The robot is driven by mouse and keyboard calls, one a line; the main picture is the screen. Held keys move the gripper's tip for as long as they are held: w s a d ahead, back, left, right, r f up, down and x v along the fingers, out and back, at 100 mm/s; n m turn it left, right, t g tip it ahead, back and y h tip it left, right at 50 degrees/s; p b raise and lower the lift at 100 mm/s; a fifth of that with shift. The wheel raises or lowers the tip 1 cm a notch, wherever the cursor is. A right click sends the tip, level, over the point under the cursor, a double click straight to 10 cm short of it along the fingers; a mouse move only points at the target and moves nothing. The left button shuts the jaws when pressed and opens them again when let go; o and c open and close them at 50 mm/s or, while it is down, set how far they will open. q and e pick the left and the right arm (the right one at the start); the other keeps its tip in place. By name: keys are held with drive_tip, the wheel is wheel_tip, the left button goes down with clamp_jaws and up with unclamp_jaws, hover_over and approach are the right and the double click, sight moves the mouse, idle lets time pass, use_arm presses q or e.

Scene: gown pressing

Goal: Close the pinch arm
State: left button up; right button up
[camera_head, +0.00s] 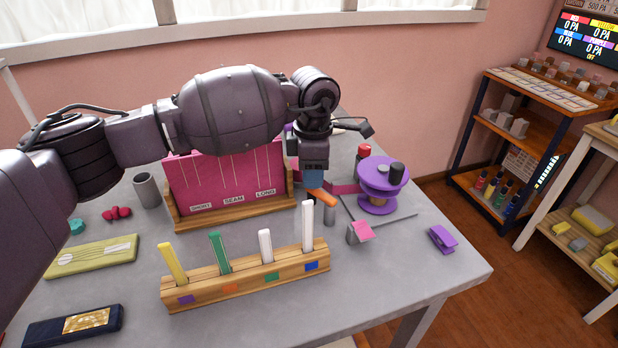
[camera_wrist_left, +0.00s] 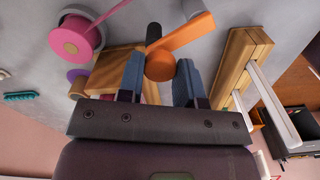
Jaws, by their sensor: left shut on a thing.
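An orange lever, which looks like the pinch arm (camera_head: 322,197), sticks out from below my left gripper (camera_head: 314,178) in the head view. In the left wrist view the orange pinch arm (camera_wrist_left: 182,36) slants up to the right from a round orange end. The blue fingers of my left gripper (camera_wrist_left: 160,72) stand on either side of that round end and hold it. A small grey post (camera_wrist_left: 192,8) shows at the arm's far end in the wrist view. My right gripper is not in view.
A wooden block (camera_head: 200,292) with several upright coloured sticks lies in front. A pink board (camera_head: 225,185) stands behind-left. A purple clip (camera_head: 442,239) lies near the table's right edge.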

use_arm(q)
drive_tip(key=shift+w+d+f+m+b, duration=0.15)
drive_tip(key=shift+w+m+b, duration=0.1)
drive_tip(key=shift+m, duration=0.2)
drive_tip(key=shift+w+d+f+m+b, duration=0.1)
drive_tip(key=shift+d+m+b, duration=0.1)
drive_tip(key=shift+m, duration=0.25)
drive_tip(key=shift+w+d+r+m+b, duration=0.15)
drive_tip(key=shift+d+m+b, duration=0.25)
drive_tip(key=shift+m, duration=0.5)
drive_tip(key=shift+w+d+r+m+b, duration=0.15)
drive_tip(key=shift+m+b, duration=0.3)
drive_tip(key=shift+m, duration=0.45)
drive_tip(key=o, duration=0.9)
drive_tip(key=shift+o, duration=0.2)
wheel_tip(320, 180, up, 11)
drive_tip(key=shift+p, duration=0.45)
drive_tip(key=shift+f, duration=0.1)
